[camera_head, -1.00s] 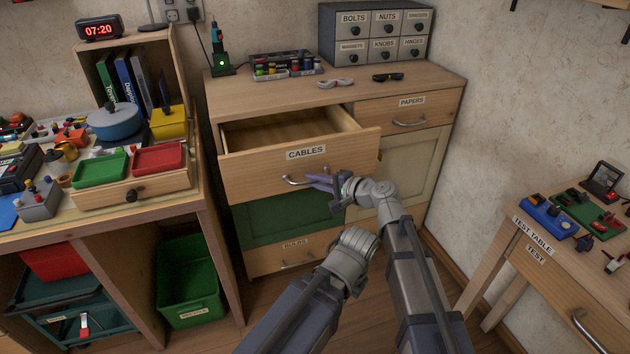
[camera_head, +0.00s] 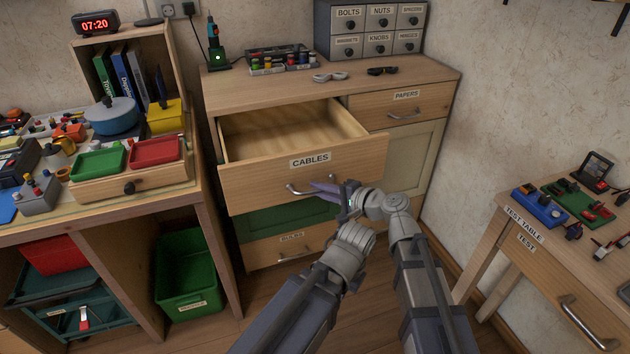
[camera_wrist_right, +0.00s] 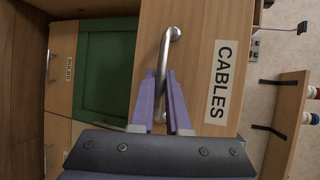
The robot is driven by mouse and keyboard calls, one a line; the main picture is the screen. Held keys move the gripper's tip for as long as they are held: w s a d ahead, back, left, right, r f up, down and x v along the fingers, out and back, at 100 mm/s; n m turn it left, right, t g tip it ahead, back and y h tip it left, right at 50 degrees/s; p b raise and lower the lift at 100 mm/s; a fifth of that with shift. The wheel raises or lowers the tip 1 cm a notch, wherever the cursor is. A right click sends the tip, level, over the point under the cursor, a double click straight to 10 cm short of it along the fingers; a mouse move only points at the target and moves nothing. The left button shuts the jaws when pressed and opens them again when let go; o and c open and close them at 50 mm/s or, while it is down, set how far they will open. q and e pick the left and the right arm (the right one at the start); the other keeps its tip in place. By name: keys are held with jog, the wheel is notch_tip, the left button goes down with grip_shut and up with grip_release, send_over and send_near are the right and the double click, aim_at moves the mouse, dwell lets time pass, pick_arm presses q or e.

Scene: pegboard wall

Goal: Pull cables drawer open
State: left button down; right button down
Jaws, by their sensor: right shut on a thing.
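The cables drawer (camera_head: 250,187) is pulled out of the wooden cabinet, and its bare, empty-looking inside shows from above. Its front bears a CABLES label (camera_head: 311,160) and a metal bar handle (camera_head: 296,190). My right gripper (camera_head: 322,188) is shut on this handle near its right part. In the right wrist view the purple fingers (camera_wrist_right: 165,95) lie on both sides of the handle (camera_wrist_right: 164,55), and the CABLES label (camera_wrist_right: 219,80) is beside them. My left gripper is not in view.
The papers drawer (camera_head: 425,104) and the bulbs drawer (camera_head: 262,250) are closed. A desk with a green tray (camera_head: 97,163) stands to the left. The test table (camera_head: 520,240) stands to the right. Several small things lie on the cabinet top.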

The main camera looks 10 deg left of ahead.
jog(key=shift+s+d, duration=0.2)
jog(key=shift+s, duration=0.15)
jog(key=c, duration=0.9)
grip_release()
